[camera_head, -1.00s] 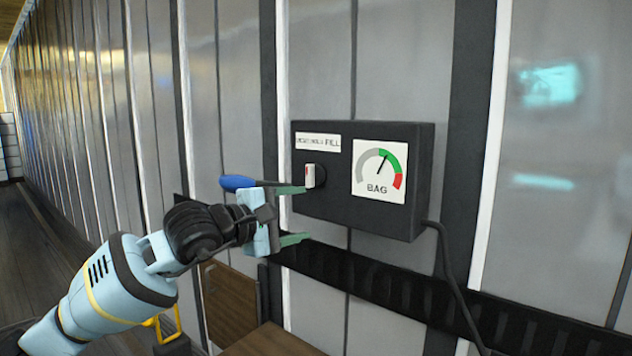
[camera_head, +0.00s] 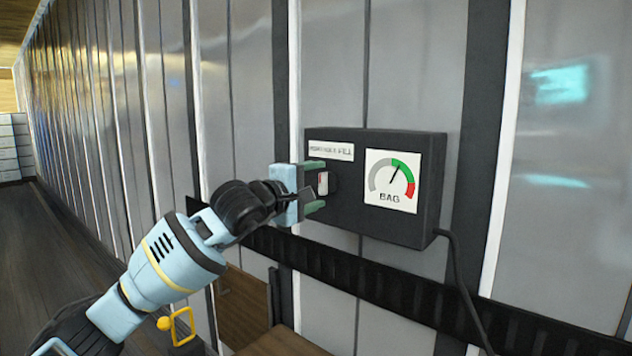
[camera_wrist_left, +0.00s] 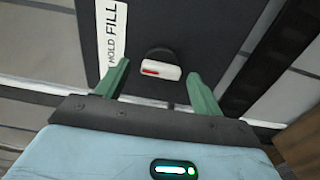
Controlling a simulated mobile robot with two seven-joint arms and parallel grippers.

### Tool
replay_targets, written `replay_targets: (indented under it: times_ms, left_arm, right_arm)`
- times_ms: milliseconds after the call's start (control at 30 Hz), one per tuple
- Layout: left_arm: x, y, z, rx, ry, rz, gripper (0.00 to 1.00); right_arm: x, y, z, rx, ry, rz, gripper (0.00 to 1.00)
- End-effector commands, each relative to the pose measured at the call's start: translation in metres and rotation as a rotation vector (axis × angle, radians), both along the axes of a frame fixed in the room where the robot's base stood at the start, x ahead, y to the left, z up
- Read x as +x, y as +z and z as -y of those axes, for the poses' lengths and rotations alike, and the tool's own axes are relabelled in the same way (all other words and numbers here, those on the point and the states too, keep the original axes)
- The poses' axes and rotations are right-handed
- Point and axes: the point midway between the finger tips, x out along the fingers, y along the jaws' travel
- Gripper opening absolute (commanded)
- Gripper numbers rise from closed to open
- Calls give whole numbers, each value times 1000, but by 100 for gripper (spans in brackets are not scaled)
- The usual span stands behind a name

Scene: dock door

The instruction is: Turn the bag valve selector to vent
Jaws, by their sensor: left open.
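The bag valve selector is a small white knob with a red mark (camera_head: 323,183) on a black round base. It sits on the front of the dark control box (camera_head: 405,225), left of the BAG gauge (camera_head: 391,181). My left gripper (camera_head: 315,187) is open at the box, its green fingers above and below the knob. In the left wrist view the knob (camera_wrist_left: 161,70) lies between and just beyond the fingertips, with a gap on each side. Contact is not visible. My right gripper is not in view.
The box is mounted on a ribbed metal wall (camera_head: 420,70). A black cable (camera_head: 455,285) hangs from its right side. A dark slotted rail (camera_head: 400,290) runs below the box. A wooden surface (camera_head: 280,343) is at the bottom. Open floor lies at left.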

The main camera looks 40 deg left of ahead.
Motion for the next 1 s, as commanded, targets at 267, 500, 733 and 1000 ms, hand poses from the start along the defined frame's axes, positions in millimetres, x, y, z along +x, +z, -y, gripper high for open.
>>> replay_targets:
  times_ms: [267, 500, 733, 1000]
  left_arm:
    - [13, -1, 2, 0, -1, -1, 67]
    - [13, -1, 2, 0, -1, -2, 65]
    - [13, -1, 2, 0, -1, -2, 35]
    - [13, -2, 2, -9, -1, -3, 23]
  right_arm:
    - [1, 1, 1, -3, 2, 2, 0]
    - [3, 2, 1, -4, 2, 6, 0]
    - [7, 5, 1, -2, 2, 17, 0]
    - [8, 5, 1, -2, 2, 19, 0]
